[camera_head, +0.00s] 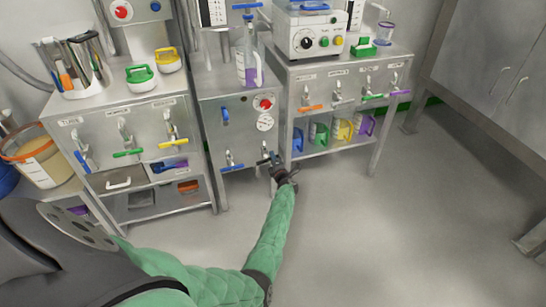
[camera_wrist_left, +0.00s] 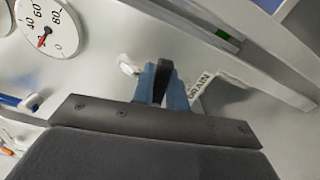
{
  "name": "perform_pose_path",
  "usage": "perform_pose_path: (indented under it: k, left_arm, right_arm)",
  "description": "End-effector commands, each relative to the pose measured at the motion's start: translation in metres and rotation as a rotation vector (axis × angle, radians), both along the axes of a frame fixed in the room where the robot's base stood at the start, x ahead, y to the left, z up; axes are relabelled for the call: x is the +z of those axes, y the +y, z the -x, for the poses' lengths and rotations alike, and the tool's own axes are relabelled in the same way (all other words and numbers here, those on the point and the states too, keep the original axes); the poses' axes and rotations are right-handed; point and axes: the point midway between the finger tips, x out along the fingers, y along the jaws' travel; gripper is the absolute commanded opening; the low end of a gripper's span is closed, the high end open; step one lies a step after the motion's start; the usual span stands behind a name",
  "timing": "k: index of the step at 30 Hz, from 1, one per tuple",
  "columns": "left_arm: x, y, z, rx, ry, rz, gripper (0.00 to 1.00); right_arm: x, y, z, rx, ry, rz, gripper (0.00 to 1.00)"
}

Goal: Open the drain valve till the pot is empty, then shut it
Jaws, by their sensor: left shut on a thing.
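My left gripper (camera_head: 272,161) is at the lower right front of the middle steel cabinet (camera_head: 235,135), shut on the drain valve's handle. In the left wrist view its fingers (camera_wrist_left: 162,86) are closed around a narrow dark part, beside a label reading DRAIN (camera_wrist_left: 201,86). The fingers hide most of the handle, so I cannot tell the valve's position. A second valve with a blue handle (camera_head: 231,168) is just left of my gripper. No pot or its liquid level can be made out with certainty. My right gripper is not in view.
A round gauge (camera_head: 265,122) and a red knob (camera_head: 264,103) are on the cabinet above my gripper; the gauge also shows in the left wrist view (camera_wrist_left: 45,27). Benches with valves flank the cabinet. Coloured jugs (camera_head: 319,136) stand on the right shelf. The floor in front is clear.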

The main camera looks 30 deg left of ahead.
Motion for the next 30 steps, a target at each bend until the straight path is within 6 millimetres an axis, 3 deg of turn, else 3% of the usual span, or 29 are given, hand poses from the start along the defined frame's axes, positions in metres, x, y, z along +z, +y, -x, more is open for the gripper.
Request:
perform_pose_path:
  k: [12,28,29,30]
  left_arm:
    - [-0.0047,-0.0021,-0.0012,-0.002,0.133,-0.111,0.00]
    - [-0.0057,-0.0019,-0.0012,-0.003,0.148,-0.126,0.00]
    - [-0.0057,-0.0020,-0.0013,-0.003,0.148,-0.126,0.21]
    - [-0.0057,-0.0019,-0.0012,-0.003,0.148,-0.126,0.28]
  right_arm:
    - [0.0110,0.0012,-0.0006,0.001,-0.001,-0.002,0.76]
    - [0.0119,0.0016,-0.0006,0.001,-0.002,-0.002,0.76]
    - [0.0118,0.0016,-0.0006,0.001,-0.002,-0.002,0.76]
    - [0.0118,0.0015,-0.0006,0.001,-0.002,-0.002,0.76]
